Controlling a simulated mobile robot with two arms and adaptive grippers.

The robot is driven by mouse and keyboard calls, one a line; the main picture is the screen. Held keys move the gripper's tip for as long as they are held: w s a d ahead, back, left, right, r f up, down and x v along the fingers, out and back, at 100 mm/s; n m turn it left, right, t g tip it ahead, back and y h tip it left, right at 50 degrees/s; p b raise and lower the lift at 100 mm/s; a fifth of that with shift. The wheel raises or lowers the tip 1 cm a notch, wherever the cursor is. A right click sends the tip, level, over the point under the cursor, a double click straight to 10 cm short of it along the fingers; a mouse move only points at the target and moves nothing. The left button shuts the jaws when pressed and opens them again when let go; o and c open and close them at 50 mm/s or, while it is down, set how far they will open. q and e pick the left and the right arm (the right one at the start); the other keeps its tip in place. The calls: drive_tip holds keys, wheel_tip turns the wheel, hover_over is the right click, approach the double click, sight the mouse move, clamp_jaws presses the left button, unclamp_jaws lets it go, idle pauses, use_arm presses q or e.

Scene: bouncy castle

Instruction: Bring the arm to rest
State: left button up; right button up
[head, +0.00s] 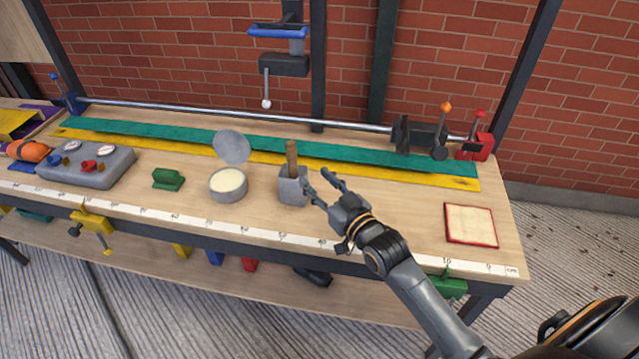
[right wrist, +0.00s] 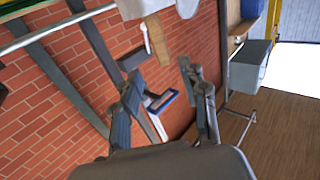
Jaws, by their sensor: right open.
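My right gripper (head: 325,182) is open above the front half of the workbench (head: 350,218), just right of a grey block-shaped holder (head: 291,190) with a wooden handle standing in it. In the head view its fingers point to the upper left, with nothing between them. In the right wrist view the two fingers (right wrist: 160,95) are spread apart, with the brick wall behind them. Whether a finger touches the holder is hard to tell. My left gripper is not in view.
Near the holder are an open round tin (head: 228,187), a green block (head: 168,179) and a grey gauge box (head: 87,164). A red-edged square pad (head: 470,226) lies at the right. A metal bar (head: 240,117) runs along the back. Bare wood lies left of the pad.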

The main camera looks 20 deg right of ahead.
drive_tip(key=shift+s, duration=0.1)
idle(0.4)
drive_tip(key=s+f+g, duration=0.1)
drive_tip(key=s+f, duration=0.1)
drive_tip(key=s+a+f+g, duration=0.1)
drive_tip(key=f, duration=0.1)
drive_tip(key=s+a+f+g, duration=0.1)
drive_tip(key=s+f, duration=0.1)
drive_tip(key=shift+s+a+f+g, duration=0.1)
drive_tip(key=shift+s+f+g, duration=0.05)
drive_tip(key=shift+s+g, duration=0.25)
drive_tip(key=s+f+g+h, duration=0.2)
drive_tip(key=s+f+g, duration=0.25)
drive_tip(key=s, duration=0.75)
drive_tip(key=s+f+g+h, duration=0.1)
drive_tip(key=s+f+g, duration=0.4)
drive_tip(key=s, duration=0.8)
wheel_tip(320, 180, down, 25)
drive_tip(key=s+g, duration=0.1)
drive_tip(key=g, duration=0.1)
drive_tip(key=s+d+f, duration=0.1)
drive_tip(key=s+f, duration=0.7)
drive_tip(key=s+d+f+g, duration=0.1)
drive_tip(key=s+d+f, duration=0.1)
drive_tip(key=s+f, duration=0.5)
drive_tip(key=shift+s+d+f, duration=0.25)
drive_tip(key=shift+s+f, duration=0.15)
drive_tip(key=shift+s, duration=0.55)
